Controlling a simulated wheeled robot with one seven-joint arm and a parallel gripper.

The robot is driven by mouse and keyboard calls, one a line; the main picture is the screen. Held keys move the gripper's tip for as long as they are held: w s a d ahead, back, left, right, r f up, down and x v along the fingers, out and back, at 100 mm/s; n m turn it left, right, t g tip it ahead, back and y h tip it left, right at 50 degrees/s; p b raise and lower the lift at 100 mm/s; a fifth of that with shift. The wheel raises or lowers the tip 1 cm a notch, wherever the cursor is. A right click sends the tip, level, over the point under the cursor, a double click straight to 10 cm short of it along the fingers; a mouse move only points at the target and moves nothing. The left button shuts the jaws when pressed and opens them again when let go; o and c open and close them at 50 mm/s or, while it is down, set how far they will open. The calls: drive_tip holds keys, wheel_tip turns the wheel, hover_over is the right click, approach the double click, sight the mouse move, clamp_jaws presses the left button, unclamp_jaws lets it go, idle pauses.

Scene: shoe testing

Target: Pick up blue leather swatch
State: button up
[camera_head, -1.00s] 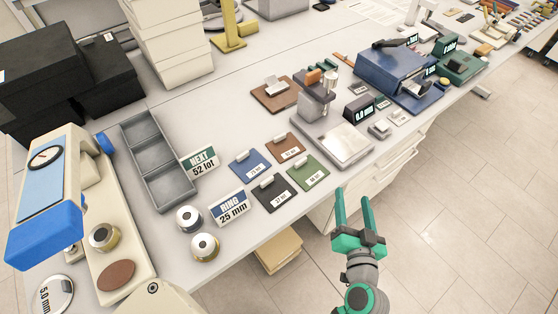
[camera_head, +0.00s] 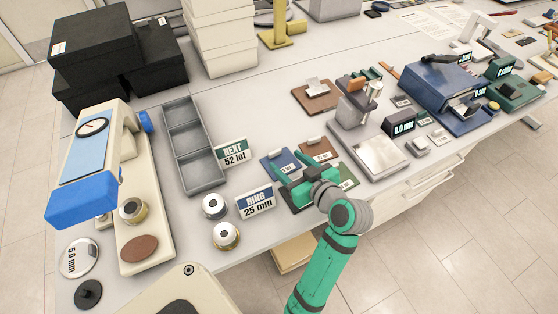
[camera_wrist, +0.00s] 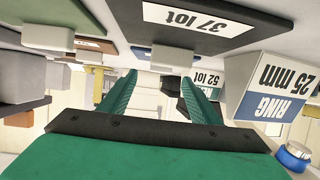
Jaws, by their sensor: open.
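The blue leather swatch (camera_head: 284,160) lies flat on the table with a pale clip at its far edge and a white label. In the head view my gripper (camera_head: 287,166) is open and empty over the swatch group, its fingers pointing toward the blue swatch and partly covering it. I cannot tell its height above the swatch. The wrist view shows the two green fingers (camera_wrist: 158,92) apart with nothing between them. The black swatch (camera_wrist: 195,22) marked 37 lot is close in that view.
A brown swatch (camera_head: 318,148) and a green swatch (camera_head: 349,181) lie beside the blue one. The NEXT 52 lot sign (camera_head: 232,154) and RING 25 mm sign (camera_head: 256,202) stand to the left. A grey tray (camera_head: 191,147) and a scale (camera_head: 378,156) flank the area.

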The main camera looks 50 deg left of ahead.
sight(276, 153)
drive_tip(key=shift+x, duration=2.7)
drive_tip(key=shift+s, duration=0.15)
drive_tip(key=c, duration=1.1)
